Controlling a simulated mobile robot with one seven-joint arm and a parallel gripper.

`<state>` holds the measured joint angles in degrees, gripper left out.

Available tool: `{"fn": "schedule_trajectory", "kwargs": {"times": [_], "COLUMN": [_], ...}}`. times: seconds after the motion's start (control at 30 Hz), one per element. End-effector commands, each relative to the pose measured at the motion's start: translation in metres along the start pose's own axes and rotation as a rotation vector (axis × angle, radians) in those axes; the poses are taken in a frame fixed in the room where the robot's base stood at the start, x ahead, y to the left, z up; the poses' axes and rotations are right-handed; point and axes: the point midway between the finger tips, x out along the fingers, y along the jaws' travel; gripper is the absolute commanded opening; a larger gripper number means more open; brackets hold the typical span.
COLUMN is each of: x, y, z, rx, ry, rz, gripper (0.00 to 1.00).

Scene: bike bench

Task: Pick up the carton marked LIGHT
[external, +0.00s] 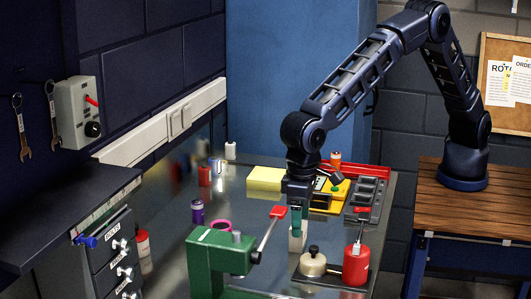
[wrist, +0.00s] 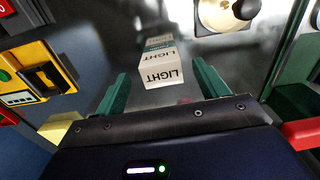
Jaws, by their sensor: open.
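The carton marked LIGHT (wrist: 160,66) is a small white box with dark lettering and a grey-green band. It stands on the shiny metal bench top, and in the wrist view it lies ahead of and between my fingers. In the external view the carton (external: 297,239) shows just below my gripper (external: 297,222), partly hidden by it. My gripper, with green fingers in the wrist view (wrist: 160,88), is open and points down at the carton. No finger clearly touches it.
A green vise (external: 217,262) with a red-tipped lever stands left of the carton. A cream round-bodied pot (external: 313,263) and a red can (external: 356,264) stand on a dark tray to the right. A yellow block (external: 265,178) and a yellow meter (external: 330,192) lie behind.

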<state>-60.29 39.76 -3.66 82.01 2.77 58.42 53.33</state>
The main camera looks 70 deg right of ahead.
Motion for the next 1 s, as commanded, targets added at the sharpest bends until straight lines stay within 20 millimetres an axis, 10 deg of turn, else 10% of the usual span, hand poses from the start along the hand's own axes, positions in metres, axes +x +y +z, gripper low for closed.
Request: {"fn": "schedule_trajectory", "kwargs": {"times": [0.77,1.0], "x": [0.055,0.055], "y": [-0.001,-0.001], "z": [-0.005,-0.005], "rx": [0.000,0.000], "ry": [0.002,0.001], "rz": [-0.001,-0.001], "gripper": [0.73,0.30]}}
